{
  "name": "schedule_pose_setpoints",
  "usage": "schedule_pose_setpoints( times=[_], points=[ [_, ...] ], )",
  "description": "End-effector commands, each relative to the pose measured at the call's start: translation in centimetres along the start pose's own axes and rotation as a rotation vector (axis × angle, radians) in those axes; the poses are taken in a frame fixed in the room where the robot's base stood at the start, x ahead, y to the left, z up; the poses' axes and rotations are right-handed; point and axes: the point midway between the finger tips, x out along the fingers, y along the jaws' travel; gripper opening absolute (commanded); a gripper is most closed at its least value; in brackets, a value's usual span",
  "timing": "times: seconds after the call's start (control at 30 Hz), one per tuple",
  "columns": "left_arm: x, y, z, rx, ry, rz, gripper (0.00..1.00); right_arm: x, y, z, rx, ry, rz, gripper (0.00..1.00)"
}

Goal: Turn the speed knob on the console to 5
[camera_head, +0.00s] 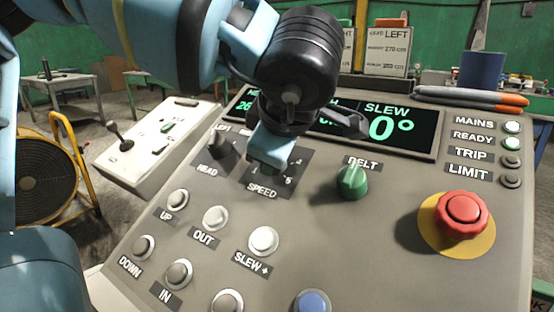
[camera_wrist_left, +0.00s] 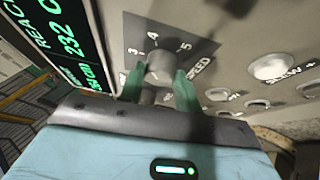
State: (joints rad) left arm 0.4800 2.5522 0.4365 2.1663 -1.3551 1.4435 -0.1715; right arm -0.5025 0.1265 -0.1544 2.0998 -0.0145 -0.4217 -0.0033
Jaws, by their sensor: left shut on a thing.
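The grey speed knob (camera_wrist_left: 160,64) sits on a dark dial plate (camera_wrist_left: 190,38) of the console (camera_head: 330,240). In the wrist view, the numbers 3, 4 and 5 show around it. My left gripper (camera_wrist_left: 159,76) is shut on the knob, one green finger on each side. In the head view, the left gripper (camera_head: 266,166) comes down over the SPEED plate (camera_head: 262,190) and hides the knob and part of its scale. I cannot tell which number the knob points to. My right gripper is not in view.
A green BELT knob (camera_head: 352,181) stands to the right, and a red stop button (camera_head: 462,210) farther right. The HEAD knob (camera_head: 221,146) is close on the left. Several push buttons lie below. A display (camera_head: 400,130) runs behind my gripper.

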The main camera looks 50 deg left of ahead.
Motion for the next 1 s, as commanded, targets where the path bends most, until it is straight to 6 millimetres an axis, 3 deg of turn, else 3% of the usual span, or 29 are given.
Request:
schedule_pose_setpoints(
  times=[0.3,1.0],
  points=[
    [0.2,-0.4,0.0,0.265,-0.015,0.145,0.10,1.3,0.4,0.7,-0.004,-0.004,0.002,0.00],
    [0.2,-0.8,-0.4,0.787,-0.043,0.429,0.10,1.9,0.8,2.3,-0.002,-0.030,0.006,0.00]
  ],
)
